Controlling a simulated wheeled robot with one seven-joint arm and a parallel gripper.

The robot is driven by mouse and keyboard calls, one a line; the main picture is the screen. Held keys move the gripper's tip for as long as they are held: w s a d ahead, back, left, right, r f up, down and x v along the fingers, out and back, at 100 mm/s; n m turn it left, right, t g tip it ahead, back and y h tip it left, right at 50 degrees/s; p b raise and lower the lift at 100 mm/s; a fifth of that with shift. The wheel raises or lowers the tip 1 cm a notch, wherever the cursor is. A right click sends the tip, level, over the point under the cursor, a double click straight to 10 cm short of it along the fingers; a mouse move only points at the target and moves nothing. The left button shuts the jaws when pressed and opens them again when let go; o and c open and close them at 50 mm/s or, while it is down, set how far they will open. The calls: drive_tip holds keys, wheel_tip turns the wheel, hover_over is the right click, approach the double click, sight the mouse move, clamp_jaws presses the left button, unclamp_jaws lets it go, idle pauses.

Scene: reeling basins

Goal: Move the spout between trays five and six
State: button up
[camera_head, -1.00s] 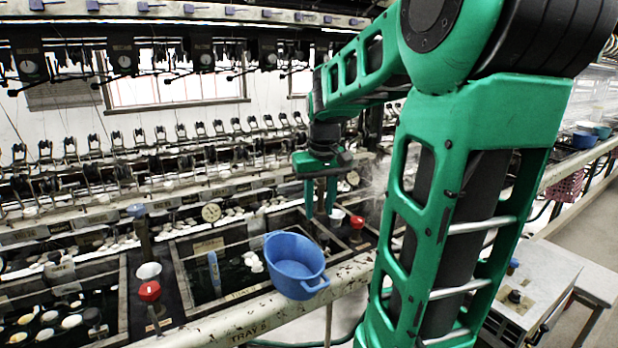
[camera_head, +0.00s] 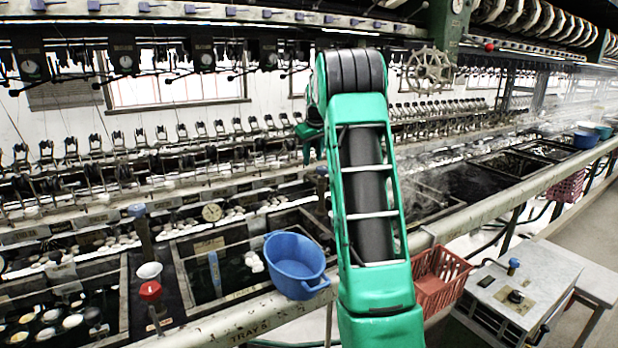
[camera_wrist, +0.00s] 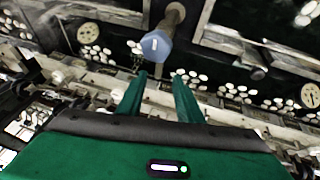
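A spout with a blue-grey cap (camera_wrist: 156,45) on a brownish pipe is in the wrist view, just beyond my fingertips. A similar blue-topped spout (camera_head: 322,172) shows in the head view, beside my arm and right of the tray with the thermometer-like blue strip (camera_head: 214,272). Another blue-topped spout (camera_head: 140,228) stands further left, between two trays. My gripper (camera_wrist: 159,78) is open, its two green fingers apart and empty, pointing toward the capped spout without clear contact. In the head view my gripper is mostly hidden behind my arm.
A blue tub (camera_head: 296,266) sits on the front rail left of my arm. A red basket (camera_head: 440,278) hangs at the rail on its right. A red knob (camera_head: 150,290) and white cup (camera_head: 149,270) stand left. A white-topped bench (camera_head: 525,285) is at right.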

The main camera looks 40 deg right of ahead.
sight(311, 177)
drive_tip(key=x, duration=0.9)
drive_tip(key=shift+w+f, duration=0.1)
drive_tip(key=shift+f, duration=0.15)
drive_tip(key=shift+c, duration=0.6)
